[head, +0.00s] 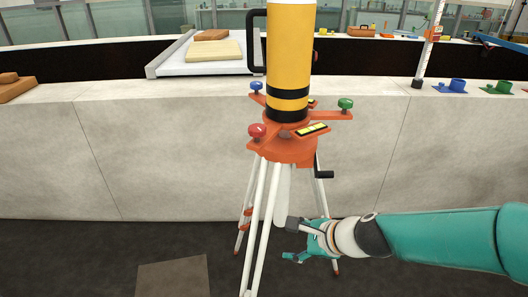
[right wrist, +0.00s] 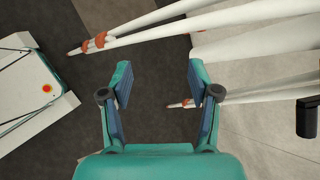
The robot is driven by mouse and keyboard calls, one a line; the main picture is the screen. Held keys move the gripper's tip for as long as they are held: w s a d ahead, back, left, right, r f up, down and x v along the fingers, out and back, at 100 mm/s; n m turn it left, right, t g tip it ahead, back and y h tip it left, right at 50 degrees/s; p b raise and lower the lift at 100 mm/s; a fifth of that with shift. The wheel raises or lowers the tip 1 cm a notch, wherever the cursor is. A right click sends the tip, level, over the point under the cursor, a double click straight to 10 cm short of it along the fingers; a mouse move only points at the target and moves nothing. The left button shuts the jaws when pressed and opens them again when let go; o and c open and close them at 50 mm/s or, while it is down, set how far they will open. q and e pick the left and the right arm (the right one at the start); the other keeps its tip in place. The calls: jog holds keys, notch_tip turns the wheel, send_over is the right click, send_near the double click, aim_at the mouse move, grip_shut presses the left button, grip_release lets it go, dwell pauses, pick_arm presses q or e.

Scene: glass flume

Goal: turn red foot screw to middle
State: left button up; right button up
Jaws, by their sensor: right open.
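The red foot screw (head: 257,131) is a round red knob on the near left arm of the orange base plate (head: 290,150). This plate sits on a white-legged tripod (head: 258,220) and carries a tall yellow and black instrument (head: 288,60). A blue foot screw (head: 256,87) is at the back left and a green one (head: 345,104) at the right. A yellow level vial (head: 311,130) lies on the plate. My right gripper (head: 293,241) is open and empty, low beside the tripod legs, well below the red screw. In the right wrist view its jaws (right wrist: 160,75) gape apart. My left gripper is out of view.
A black crank handle (head: 324,174) sticks out right of the tripod, above my right gripper. A pale wall (head: 150,150) stands behind. A white tray (head: 205,65) with boards is on its top at the left. The dark floor at the left is mostly clear.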

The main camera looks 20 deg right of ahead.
notch_tip(320, 180, up, 12)
jog(key=d+m+t+y+b, duration=0.1)
jog(key=m+t+y+b, duration=0.15)
jog(key=m+t, duration=0.2)
jog(key=m+t+b, duration=0.2)
jog(key=m+t, duration=0.2)
send_near(263, 132)
pick_arm(q)
notch_tip(263, 132, down, 8)
jog(key=b, duration=0.1)
jog(key=shift+b, duration=0.4)
pick_arm(e)
jog(key=shift+y, duration=0.35)
jog(key=x, duration=1.1)
jog(key=shift+w+f, duration=0.15)
jog(key=shift+w, duration=0.2)
jog(key=shift+c, duration=0.3)
jog(key=c, duration=1.1)
jog(key=shift+d, duration=0.4)
grip_shut()
jog(key=shift+s+a, duration=0.2)
pick_arm(q)
jog(key=shift+s+r, duration=0.1)
jog(key=shift+r, duration=0.2)
